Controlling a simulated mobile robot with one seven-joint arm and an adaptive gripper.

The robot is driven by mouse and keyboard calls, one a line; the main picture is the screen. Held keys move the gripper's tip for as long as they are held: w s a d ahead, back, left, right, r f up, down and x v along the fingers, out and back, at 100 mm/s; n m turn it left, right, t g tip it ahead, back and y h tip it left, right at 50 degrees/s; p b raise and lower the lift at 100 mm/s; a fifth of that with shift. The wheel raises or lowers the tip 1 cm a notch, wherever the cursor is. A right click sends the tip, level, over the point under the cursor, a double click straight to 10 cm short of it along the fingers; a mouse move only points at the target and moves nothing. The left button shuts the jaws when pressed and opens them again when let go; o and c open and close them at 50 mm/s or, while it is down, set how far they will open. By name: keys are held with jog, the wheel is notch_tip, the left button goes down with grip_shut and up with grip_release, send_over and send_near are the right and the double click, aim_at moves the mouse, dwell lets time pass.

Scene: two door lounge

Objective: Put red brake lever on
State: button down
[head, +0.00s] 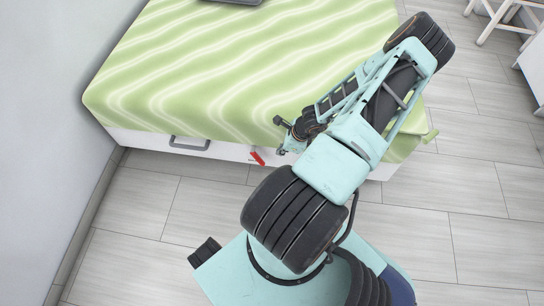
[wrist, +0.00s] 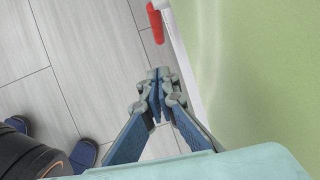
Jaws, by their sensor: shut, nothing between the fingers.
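The red brake lever (head: 257,157) is a small red bar on the white side of the bed base, right of the grey handle. It slants down to the right in the head view. In the wrist view the red lever (wrist: 155,22) shows at the top, beside the white edge. My gripper (wrist: 158,76) is shut and empty, with its fingertips together below the lever in that picture, apart from it. In the head view my gripper (head: 283,134) is near the bed's front edge, just right of the lever, partly hidden by my arm.
The bed has a green wavy-striped cover (head: 220,70). A grey handle (head: 189,144) is on its white front. A grey wall (head: 50,110) stands at the left. A white stool (head: 500,18) is at the top right. The tiled floor (head: 150,205) before the bed is clear.

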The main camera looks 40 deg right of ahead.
jog(key=f+m, duration=0.1)
jog(key=b, duration=0.4)
send_near(263, 162)
notch_tip(263, 162, down, 5)
jog(key=s, duration=0.1)
jog(key=shift+w+a+f+b, duration=0.1)
jog(key=shift+w+b, duration=0.5)
jog(key=shift+w, duration=0.3)
jog(key=shift+w+a+f, duration=0.1)
jog(key=shift+w+a, duration=0.2)
jog(key=shift+w, duration=0.3)
